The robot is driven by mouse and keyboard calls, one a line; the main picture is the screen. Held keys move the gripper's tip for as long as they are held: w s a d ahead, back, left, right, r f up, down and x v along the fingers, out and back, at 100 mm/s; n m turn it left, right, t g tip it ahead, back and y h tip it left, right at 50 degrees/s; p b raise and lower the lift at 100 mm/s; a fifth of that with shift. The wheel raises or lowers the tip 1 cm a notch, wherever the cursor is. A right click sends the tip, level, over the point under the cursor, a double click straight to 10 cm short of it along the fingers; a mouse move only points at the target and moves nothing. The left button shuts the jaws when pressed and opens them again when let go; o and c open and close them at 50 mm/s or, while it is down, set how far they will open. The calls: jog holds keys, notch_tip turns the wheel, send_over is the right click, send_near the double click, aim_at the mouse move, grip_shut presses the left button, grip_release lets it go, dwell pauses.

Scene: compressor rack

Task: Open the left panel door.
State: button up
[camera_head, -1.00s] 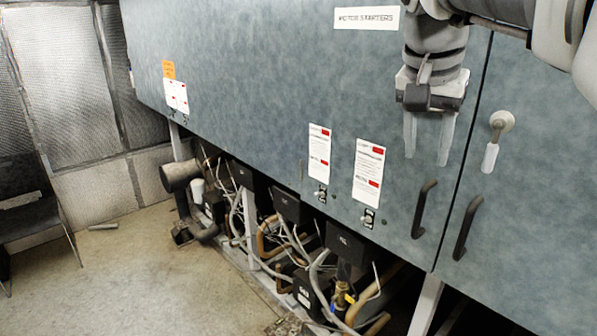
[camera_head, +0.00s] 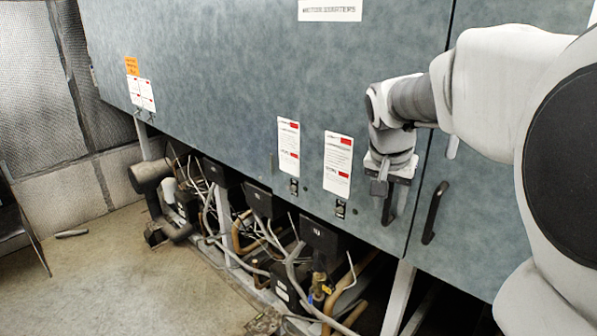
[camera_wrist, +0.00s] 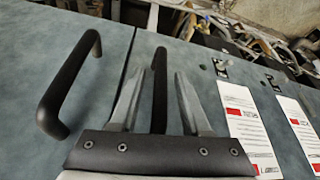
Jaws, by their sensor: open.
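The left panel door (camera_head: 235,90) is a blue-grey metal door, flush with the cabinet front. Its black handle shows between my fingers in the wrist view (camera_wrist: 160,75) and is mostly hidden behind my gripper in the head view. My gripper (camera_head: 388,208) is open, with one finger on each side of the handle; it also shows in the wrist view (camera_wrist: 157,90). I cannot tell whether the fingers touch the handle. The right panel door (camera_head: 470,200) sits beside it across a narrow seam, with its own black handle (camera_head: 435,212).
Labels (camera_head: 338,165) and small latches (camera_head: 340,208) are on the left door. Below the cabinet are pipes, cables and black boxes (camera_head: 318,237), with a grey support leg (camera_head: 397,298). Open floor (camera_head: 110,275) lies at the lower left.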

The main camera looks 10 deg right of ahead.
jog(key=shift+f, duration=0.1)
grip_shut()
dwell(1.4)
